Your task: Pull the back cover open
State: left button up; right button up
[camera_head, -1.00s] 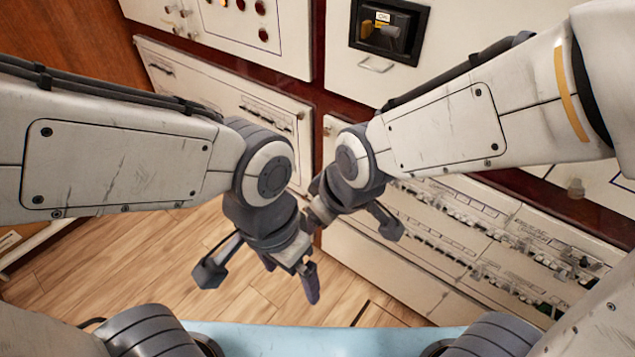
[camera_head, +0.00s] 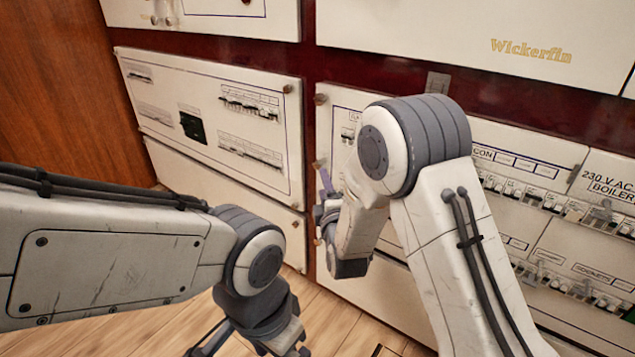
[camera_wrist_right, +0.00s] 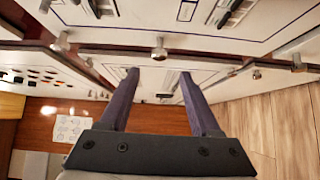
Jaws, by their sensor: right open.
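Cream cabinet covers with small knobs fill the wall; which one is the back cover I cannot tell. The left cover (camera_head: 215,115) looks shut, and so does the right cover (camera_head: 335,115) beside it. My right gripper (camera_head: 325,190), largely hidden behind its own wrist, is at the right cover's left edge. In the right wrist view its two purple fingers (camera_wrist_right: 159,75) are apart and empty. A metal knob (camera_wrist_right: 159,48) stands just beyond the fingertips, between them in the picture. My left gripper (camera_head: 250,343) is low, cut off by the bottom edge.
Breaker rows (camera_head: 560,207) line the right side. A wooden wall (camera_head: 65,90) stands at the left, with wooden floor (camera_head: 340,320) below. More knobs (camera_wrist_right: 60,42) show in the right wrist view. My right forearm covers part of the right panels.

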aim_at(318, 167)
jog(key=w+b, duration=0.1)
jog(key=w, duration=0.2)
jog(key=w+a, duration=0.1)
jog(key=w, duration=0.3)
jog(key=w+b, duration=0.1)
jog(key=w, duration=0.2)
jog(key=shift+w+a+b, duration=0.2)
jog(key=shift+a+b, duration=0.05)
jog(key=shift+b, duration=0.05)
grip_shut()
dwell(1.0)
